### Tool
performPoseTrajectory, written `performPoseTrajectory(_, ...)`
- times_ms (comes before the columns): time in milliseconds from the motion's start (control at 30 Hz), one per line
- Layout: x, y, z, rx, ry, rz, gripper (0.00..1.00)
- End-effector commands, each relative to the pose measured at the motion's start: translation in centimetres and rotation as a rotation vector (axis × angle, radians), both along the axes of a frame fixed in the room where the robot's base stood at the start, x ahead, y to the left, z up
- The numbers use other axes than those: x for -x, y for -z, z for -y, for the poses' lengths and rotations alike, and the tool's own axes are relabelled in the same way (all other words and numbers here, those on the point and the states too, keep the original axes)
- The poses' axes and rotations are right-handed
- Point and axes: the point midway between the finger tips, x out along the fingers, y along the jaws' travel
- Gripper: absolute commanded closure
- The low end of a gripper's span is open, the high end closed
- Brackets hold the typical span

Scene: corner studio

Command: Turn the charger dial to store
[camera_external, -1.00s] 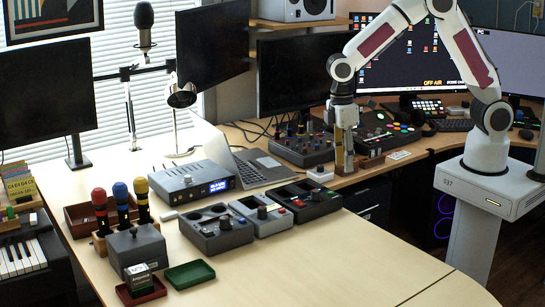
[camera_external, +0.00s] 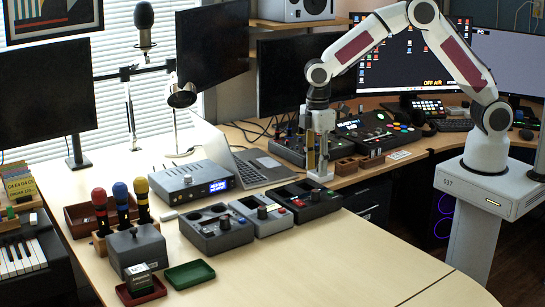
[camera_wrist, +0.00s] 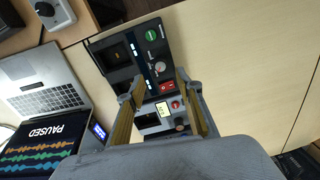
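Three dial-bearing units stand in a row on the table: a dark grey one (camera_external: 222,245) with round recesses, a light grey one (camera_external: 272,228) and a black one (camera_external: 318,208). I cannot tell for sure which is the charger. In the wrist view the black unit (camera_wrist: 112,48) shows two slots, a green button (camera_wrist: 151,35), a silver dial (camera_wrist: 159,67) and a red switch (camera_wrist: 167,86). The dial's markings are too small to read. The light grey unit (camera_wrist: 150,122) shows partly between the fingers. My gripper (camera_external: 318,172) is open and empty, above and behind the black unit.
An open laptop (camera_external: 260,165) and a grey box with a blue display (camera_external: 190,182) stand behind the row. The table's front right is clear.

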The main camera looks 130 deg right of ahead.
Motion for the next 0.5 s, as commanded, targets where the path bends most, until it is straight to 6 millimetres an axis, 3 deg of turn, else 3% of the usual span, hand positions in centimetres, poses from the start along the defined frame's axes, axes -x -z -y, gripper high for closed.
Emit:
performPoseTrajectory(267,0.0,0.5,0.0,0.000,0.001,-0.001,0.64)
performPoseTrajectory(500,0.1,2.6,-0.1,-0.001,0.001,-0.003,0.64)
